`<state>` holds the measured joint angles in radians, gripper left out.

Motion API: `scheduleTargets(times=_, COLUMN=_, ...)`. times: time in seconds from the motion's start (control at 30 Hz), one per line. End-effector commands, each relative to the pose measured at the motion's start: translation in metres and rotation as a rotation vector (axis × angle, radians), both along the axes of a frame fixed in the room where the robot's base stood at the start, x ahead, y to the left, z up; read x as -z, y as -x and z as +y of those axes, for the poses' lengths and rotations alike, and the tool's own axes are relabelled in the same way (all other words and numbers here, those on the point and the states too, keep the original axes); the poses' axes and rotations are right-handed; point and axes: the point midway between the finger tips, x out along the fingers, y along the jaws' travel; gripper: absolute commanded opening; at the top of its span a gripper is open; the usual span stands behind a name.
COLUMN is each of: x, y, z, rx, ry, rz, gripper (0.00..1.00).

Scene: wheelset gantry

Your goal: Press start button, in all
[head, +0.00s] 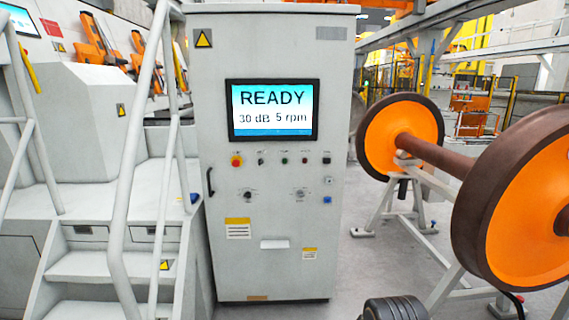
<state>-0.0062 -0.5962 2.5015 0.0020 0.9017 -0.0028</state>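The control cabinet (273,209) stands upright in the middle of the head view, its front facing me. Its screen (273,110) reads "READY" and "30 dB 5 rpm". Below the screen is a row of small controls. A small green button (284,161) sits near the middle of this row; its label is too small to read, so I cannot tell for sure that it is the start button. A red emergency stop (237,161) on a yellow base is at the row's left end.
White stairs (95,262) with handrails (139,125) stand left of the cabinet. An orange and brown wheelset (428,150) rests on a stand at right, its near wheel close to me. A dark ribbed part (396,309) shows at the bottom edge.

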Motion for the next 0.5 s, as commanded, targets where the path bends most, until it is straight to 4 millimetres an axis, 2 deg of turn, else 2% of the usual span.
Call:
scheduleTargets(times=0.03, x=0.0000, y=0.0000, z=0.0000, rx=0.000, ry=0.000, rz=0.000, gripper=0.18)
scheduleTargets(times=0.23, x=0.0000, y=0.0000, z=0.0000, rx=0.000, ry=0.000, rz=0.000, gripper=0.00)
scheduleTargets(times=0.5, x=0.0000, y=0.0000, z=0.0000, rx=0.000, ry=0.000, rz=0.000, gripper=0.00)
